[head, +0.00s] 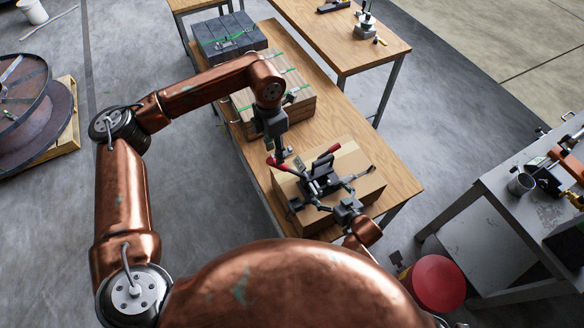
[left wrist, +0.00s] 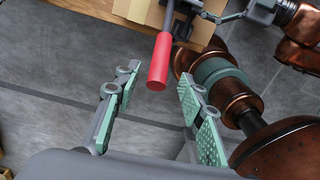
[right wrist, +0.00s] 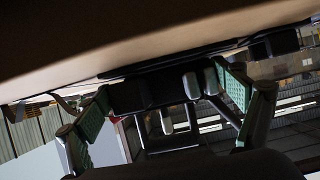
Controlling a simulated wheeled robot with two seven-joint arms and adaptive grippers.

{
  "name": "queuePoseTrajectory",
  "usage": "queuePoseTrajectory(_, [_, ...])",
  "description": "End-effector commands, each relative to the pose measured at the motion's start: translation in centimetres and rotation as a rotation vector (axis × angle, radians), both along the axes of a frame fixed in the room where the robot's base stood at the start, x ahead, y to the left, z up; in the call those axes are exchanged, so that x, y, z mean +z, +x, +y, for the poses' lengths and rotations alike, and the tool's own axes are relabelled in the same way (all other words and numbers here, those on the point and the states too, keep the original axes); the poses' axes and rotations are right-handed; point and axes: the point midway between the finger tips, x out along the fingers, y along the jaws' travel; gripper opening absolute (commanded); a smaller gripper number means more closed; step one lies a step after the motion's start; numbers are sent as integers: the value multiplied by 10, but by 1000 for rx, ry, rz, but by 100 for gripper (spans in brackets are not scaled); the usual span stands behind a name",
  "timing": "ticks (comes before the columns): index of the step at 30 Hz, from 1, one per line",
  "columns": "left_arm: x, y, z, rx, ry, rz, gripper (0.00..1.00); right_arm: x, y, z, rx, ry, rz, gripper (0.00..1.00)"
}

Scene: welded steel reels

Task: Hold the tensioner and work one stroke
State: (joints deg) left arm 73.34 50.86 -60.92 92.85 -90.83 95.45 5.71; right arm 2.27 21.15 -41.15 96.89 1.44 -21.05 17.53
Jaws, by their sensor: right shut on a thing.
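The tensioner (head: 320,180) is a dark tool with red-gripped levers, standing on a cardboard box (head: 349,163). One red handle (head: 278,164) points left toward my left gripper (head: 282,156). In the left wrist view the red handle (left wrist: 159,62) lies between the tips of my left gripper (left wrist: 158,80), which is open, with gaps on both sides. My right gripper (head: 336,193) is shut on the tensioner from its near right side. In the right wrist view the dark tensioner body (right wrist: 150,92) shows between the pads of my right gripper (right wrist: 160,110); the exact contact is dim.
The box stands on a wooden table (head: 400,178). Behind it are strapped stacked boards (head: 293,70) and a dark strapped stack (head: 228,36). A second wooden table (head: 372,58), a grey bench (head: 490,190) with tools, and a red-topped stool (head: 437,283) stand to the right.

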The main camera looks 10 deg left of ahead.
Motion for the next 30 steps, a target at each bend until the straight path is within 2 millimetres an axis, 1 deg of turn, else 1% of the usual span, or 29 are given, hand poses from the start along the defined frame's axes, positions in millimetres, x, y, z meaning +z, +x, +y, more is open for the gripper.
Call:
queuePoseTrajectory(3, [5, 0, 0, 0, -1, 0, 37, -1, 0, 0, 0, 1, 2, 43])
queuePoseTrajectory(7, [0, 0, 0, 0, 0, 1, 37, -1, 0, 0, 0, 1, 2, 43])
queuePoseTrajectory(11, [-14, -1, -1, 0, 0, 4, 37, -1, 0, 0, 0, 1, 2, 43])
queuePoseTrajectory(21, [-56, -3, -2, 0, -1, 3, 37, -1, 0, 0, 0, 1, 2, 43])
queuePoseTrajectory(25, [-66, -2, -2, 0, -2, 1, 37, -1, 0, 0, 0, 1, 2, 43])
queuePoseTrajectory(30, [-72, -3, -2, 0, -1, 0, 37, -1, 0, 0, 0, 1, 2, 43])
